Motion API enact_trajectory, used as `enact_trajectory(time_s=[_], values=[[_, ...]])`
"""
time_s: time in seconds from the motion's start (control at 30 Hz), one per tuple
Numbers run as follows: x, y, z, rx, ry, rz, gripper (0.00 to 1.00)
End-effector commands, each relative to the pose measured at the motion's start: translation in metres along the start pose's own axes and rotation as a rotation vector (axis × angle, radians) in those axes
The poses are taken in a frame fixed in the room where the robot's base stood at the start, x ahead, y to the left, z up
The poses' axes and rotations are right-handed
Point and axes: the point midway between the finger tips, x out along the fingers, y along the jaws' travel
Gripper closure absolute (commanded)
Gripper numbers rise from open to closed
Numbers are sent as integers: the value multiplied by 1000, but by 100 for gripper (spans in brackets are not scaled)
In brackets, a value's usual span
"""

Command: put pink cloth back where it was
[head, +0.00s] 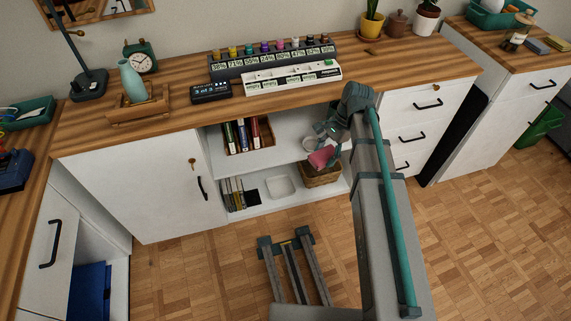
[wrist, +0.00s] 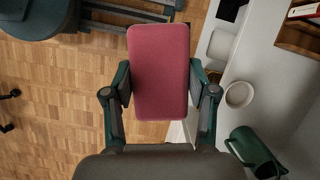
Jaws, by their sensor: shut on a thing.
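The pink cloth (head: 321,157) is a flat, rounded rectangle in front of the right side of the open shelves in the head view. It fills the middle of the wrist view (wrist: 159,72), seen from its broad face. My gripper (head: 333,150) is shut on the cloth, with one finger at each long side. The same grip shows in the wrist view, where my gripper (wrist: 160,88) holds it above the floor, just outside the shelf edge. The arm and cloth partly hide the right part of the shelves.
The open shelf (head: 284,150) holds books (head: 247,134) at left. Below are a wicker basket (head: 322,178), a white tray (head: 280,187) and more books. The wooden floor in front is mostly clear.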

Motion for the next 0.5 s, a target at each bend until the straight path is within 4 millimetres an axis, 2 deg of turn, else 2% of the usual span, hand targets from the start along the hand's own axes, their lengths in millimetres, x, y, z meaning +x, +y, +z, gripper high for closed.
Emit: enact_trajectory(time_s=[0.03,0.2,0.4,0.5], values=[[28,-5,-7,8,0,-3,75],[82,-21,-15,53,1,-20,75],[134,-40,-22,127,-1,-51,75],[151,-48,-25,170,-2,-69,75]])
